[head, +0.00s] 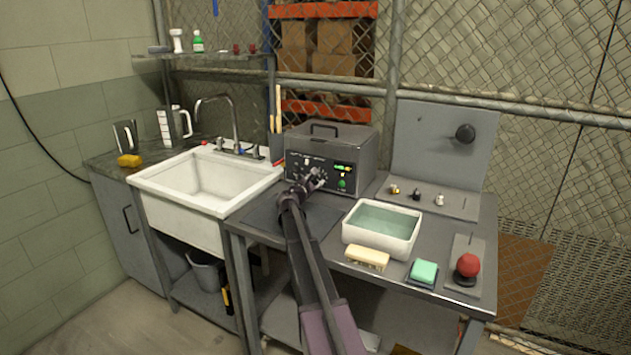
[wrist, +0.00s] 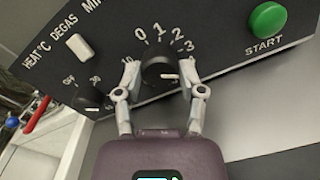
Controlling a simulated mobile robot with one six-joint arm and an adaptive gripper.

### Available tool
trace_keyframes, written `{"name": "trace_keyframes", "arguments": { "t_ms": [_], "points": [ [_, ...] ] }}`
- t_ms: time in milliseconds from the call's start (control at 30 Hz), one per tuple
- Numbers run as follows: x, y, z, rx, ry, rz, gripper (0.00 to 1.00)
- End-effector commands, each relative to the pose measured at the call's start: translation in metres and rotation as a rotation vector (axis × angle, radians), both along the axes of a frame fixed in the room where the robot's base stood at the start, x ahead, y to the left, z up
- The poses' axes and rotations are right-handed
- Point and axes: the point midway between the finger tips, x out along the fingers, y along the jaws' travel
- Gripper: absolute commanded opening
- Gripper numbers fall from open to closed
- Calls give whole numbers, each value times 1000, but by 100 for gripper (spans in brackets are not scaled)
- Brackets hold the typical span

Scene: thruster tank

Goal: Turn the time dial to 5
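The time dial (wrist: 158,73) is a dark round knob on the black front panel of the grey tank unit (head: 345,142). In the wrist view its white mark points to the right, toward my right finger. The numerals 0, 1, 2 and 3 show above it; the numerals farther round on the right, 5 among them, are hidden or out of view. My gripper (wrist: 159,74) has one finger on each side of the dial and appears shut on it. In the head view my gripper (head: 314,177) covers the dial.
A green START button (wrist: 268,20) is right of the dial, and a white switch (wrist: 79,47) and another dark knob (wrist: 90,98) are left. A white basin of water (head: 382,228) stands in front of the unit. A sink (head: 160,185) is at left, a red knob (head: 467,265) at right.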

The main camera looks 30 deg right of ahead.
Motion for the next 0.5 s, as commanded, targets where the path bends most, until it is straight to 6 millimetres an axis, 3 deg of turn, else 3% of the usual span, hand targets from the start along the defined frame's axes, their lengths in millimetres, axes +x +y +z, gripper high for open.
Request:
{"name": "trace_keyframes", "arguments": {
  "t_ms": [33, 100, 500],
  "points": [
    [0, 0, 0, 0, 0, -1, 19],
    [0, 0, 0, 0, 0, -1, 0],
    [0, -1, 0, 43, -80, -1, 0]
  ]
}}
